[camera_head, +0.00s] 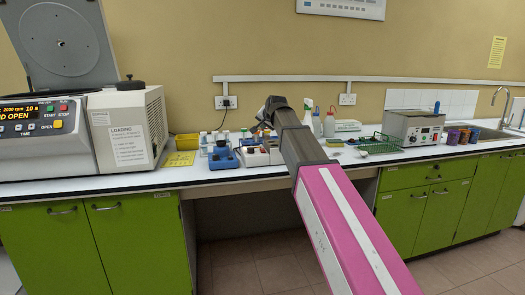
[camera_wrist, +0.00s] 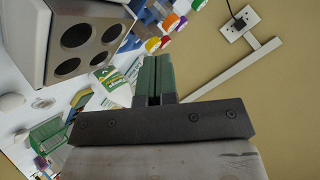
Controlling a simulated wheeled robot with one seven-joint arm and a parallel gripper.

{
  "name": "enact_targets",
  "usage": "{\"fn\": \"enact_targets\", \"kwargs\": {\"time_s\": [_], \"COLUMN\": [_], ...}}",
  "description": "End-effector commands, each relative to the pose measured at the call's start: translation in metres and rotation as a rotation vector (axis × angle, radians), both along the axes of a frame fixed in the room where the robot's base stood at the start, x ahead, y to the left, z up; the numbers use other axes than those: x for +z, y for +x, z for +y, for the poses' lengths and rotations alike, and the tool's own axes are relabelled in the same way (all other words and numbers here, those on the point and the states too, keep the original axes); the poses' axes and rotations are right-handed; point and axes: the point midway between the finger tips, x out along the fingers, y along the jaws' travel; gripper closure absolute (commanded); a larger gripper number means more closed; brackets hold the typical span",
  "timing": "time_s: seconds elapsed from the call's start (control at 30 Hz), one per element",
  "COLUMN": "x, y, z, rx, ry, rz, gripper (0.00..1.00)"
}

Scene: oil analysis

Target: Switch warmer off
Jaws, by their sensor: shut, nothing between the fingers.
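A white block unit with a metal top and several round wells (camera_wrist: 90,38) fills the upper left of the wrist view; it looks like a warmer. In the head view a small light-coloured unit (camera_head: 256,156), partly behind my arm, appears to be the same one. I cannot make out its switch. A grey box with a red display (camera_head: 414,128) stands further right. My gripper (camera_wrist: 157,62) is shut and empty, its green fingers together, apart from the unit. In the head view its end (camera_head: 268,106) is above the bench, its fingertips unclear.
A large open-lidded centrifuge (camera_head: 60,125) stands on the left. A blue holder (camera_head: 223,158) and small bottles are beside the unit. A white bottle (camera_head: 308,113), a green wire rack (camera_head: 375,143) and coloured cups (camera_head: 453,136) are to the right. A wall socket (camera_head: 226,102) is behind.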

Motion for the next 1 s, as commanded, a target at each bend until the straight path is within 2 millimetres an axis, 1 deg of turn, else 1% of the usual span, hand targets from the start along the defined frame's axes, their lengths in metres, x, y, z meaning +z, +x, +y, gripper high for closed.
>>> {"fn": "enact_targets", "kwargs": {"time_s": [0.03,0.3,0.5,0.7,1.0], "x": [-0.007,-0.041,-0.063,-0.075,-0.078], "y": [0.0,0.004,0.007,0.009,0.009], "z": [0.0,0.001,0.002,0.003,0.003], "rx": [0.0,0.0,0.0,0.001,0.001], "ry": [-0.001,0.0,0.0,0.0,0.0], "rz": [0.001,0.003,0.002,0.001,0.001], "gripper": [1.0,1.0,1.0,1.0,1.0]}}
